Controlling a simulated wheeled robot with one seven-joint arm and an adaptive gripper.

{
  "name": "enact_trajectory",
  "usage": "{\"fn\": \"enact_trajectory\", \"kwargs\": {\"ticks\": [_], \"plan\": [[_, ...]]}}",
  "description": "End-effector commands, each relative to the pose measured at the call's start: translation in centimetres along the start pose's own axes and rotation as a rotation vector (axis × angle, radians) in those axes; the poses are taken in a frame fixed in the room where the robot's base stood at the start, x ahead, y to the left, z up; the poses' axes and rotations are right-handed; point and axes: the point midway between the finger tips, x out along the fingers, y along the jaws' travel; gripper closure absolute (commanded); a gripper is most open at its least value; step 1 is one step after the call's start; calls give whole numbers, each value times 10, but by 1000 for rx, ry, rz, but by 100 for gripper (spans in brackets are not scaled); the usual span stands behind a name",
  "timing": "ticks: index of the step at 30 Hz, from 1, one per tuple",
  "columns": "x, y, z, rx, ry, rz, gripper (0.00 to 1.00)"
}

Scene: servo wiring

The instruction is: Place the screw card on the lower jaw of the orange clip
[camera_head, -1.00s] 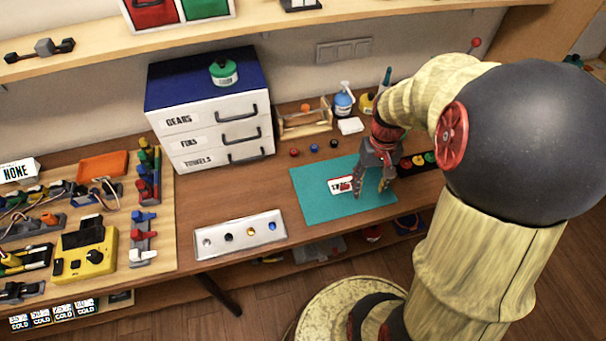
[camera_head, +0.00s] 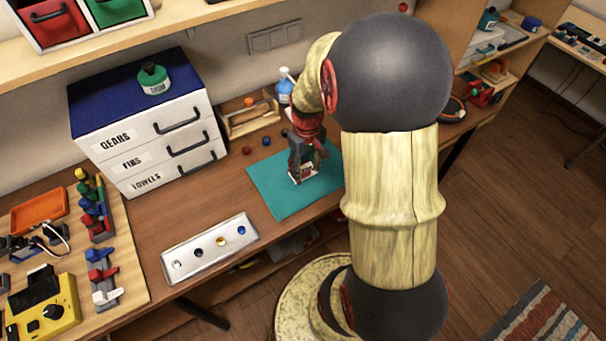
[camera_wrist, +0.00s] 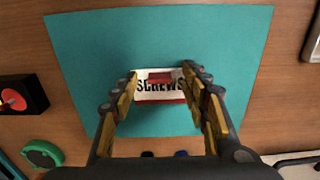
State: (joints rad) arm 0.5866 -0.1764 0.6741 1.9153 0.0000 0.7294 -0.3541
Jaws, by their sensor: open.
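The screw card (camera_head: 310,171), white with a red band and the word SCREWS, lies on the teal mat (camera_head: 272,190). It also shows in the wrist view (camera_wrist: 146,87), near the middle. My gripper (camera_head: 302,176) points down over the card and partly hides it in the head view. In the wrist view my gripper (camera_wrist: 161,73) is open, with one finger at each short end of the card. I cannot tell whether the fingers touch it. I cannot make out an orange clip with clear jaws in the current views.
A metal tray (camera_head: 188,264) with several small round parts lies left of the mat. The white drawer unit (camera_head: 165,171) stands behind it. A wooden holder (camera_head: 262,124) with an orange knob is behind the mat. A yellow device (camera_head: 62,312) is at far left.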

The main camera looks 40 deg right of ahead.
Motion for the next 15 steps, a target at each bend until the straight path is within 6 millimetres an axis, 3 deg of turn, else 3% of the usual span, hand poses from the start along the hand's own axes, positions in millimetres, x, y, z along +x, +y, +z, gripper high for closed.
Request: {"fn": "enact_trajectory", "kwargs": {"ticks": [3, 9, 15], "plan": [[11, 0, 0, 0, 1, 0, 55], [9, 0, 0, 1, 1, 0, 55], [9, 0, 0, 1, 1, 0, 66]]}}
